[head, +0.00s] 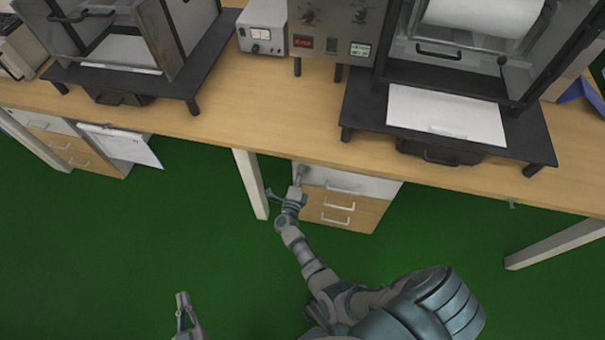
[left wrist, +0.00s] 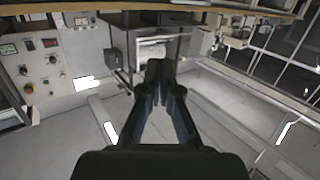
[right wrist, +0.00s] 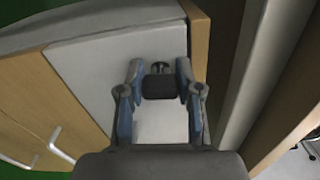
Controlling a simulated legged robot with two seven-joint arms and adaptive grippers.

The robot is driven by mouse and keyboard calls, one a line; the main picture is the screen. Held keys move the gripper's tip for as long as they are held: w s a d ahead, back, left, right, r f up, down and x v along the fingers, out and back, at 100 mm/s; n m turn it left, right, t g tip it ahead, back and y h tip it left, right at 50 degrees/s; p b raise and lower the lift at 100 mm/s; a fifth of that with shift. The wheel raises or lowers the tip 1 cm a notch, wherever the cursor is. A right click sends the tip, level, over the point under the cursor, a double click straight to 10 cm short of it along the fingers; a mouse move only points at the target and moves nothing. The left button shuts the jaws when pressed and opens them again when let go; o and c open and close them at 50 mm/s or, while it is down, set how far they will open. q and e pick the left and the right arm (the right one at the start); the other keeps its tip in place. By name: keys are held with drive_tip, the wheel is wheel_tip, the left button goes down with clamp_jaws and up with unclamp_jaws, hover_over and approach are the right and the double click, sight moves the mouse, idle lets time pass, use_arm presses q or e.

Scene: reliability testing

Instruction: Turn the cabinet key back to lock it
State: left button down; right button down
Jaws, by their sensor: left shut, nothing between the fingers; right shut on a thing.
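The cabinet (head: 370,190) stands under the table, with a white top drawer and wooden drawers below. My right gripper (head: 298,183) is at the upper left of the white drawer front. In the right wrist view its two fingers (right wrist: 158,85) are shut on the dark key head (right wrist: 158,88), one finger on each side. A round metal lock (right wrist: 160,68) shows just beyond the key head, against the white drawer front (right wrist: 105,60). The key's shaft is hidden. My left gripper (head: 183,303) hangs low over the green floor, away from the cabinet; its fingertips (left wrist: 160,68) meet with nothing between them.
A white table leg (head: 250,183) stands just left of the cabinet and my right gripper. The wooden tabletop (head: 240,115) overhangs the drawers. It carries test machines and a control box (head: 330,30). Another cabinet (head: 60,145) is at the left. The green floor in front is open.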

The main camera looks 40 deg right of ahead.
use_arm(q)
drive_tip(key=shift+s+a+f+g, duration=0.1)
drive_tip(key=shift+s+f+g, duration=0.1)
drive_tip(key=shift+f+g, duration=0.25)
use_arm(e)
drive_tip(key=shift+w+a+n, duration=0.15)
drive_tip(key=shift+a+n, duration=0.25)
drive_tip(key=shift+n, duration=0.4)
use_arm(q)
drive_tip(key=shift+f, duration=0.1)
use_arm(e)
drive_tip(key=shift+f, duration=0.1)
drive_tip(key=c, duration=0.8)
unclamp_jaws()
use_arm(q)
drive_tip(key=shift+w+a+f, duration=0.1)
drive_tip(key=shift+w+a, duration=0.05)
use_arm(e)
drive_tip(key=shift+o, duration=0.2)
use_arm(q)
drive_tip(key=shift+a, duration=0.1)
use_arm(e)
drive_tip(key=v, duration=0.7)
drive_tip(key=shift+a, duration=0.2)
drive_tip(key=shift+d, duration=0.1)
